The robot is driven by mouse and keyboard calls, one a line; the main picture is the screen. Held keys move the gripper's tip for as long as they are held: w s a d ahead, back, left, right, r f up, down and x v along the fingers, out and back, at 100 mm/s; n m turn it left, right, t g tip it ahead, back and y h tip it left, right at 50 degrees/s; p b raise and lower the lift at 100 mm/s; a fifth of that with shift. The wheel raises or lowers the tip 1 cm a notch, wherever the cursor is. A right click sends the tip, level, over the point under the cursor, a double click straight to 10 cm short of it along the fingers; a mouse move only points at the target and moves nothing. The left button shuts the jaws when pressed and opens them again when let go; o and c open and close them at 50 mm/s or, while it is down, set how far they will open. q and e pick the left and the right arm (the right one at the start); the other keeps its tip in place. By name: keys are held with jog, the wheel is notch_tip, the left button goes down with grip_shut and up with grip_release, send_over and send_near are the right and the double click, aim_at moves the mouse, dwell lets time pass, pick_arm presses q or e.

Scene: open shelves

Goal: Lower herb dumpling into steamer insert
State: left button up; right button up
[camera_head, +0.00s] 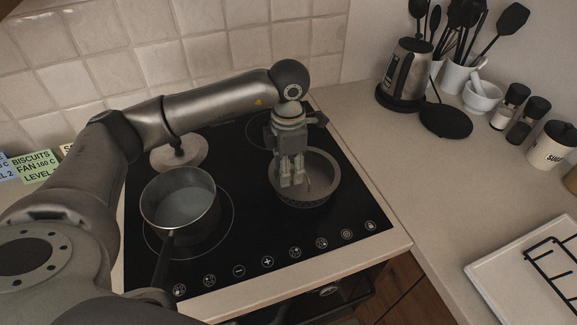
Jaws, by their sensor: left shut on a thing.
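My left gripper (291,182) points down inside the rim of a round grey steamer insert (328,187) on the right side of the hob. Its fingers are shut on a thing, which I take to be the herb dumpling. The dumpling is too small and too hidden by the fingers to make out. I cannot tell whether it touches the insert's floor. The insert looks upright and otherwise empty. My right gripper is not in view.
A saucepan (151,210) with liquid stands on the hob's left, a lid (190,153) behind it. A kettle (405,70), utensils and jars stand at the back right. A white tray (490,268) with a black rack lies right. The counter between is clear.

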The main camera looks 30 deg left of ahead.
pick_arm(q)
jog(key=o, duration=0.8)
jog(key=shift+c, duration=0.2)
jog(key=shift+r, duration=0.15)
notch_tip(320, 180, up, 12)
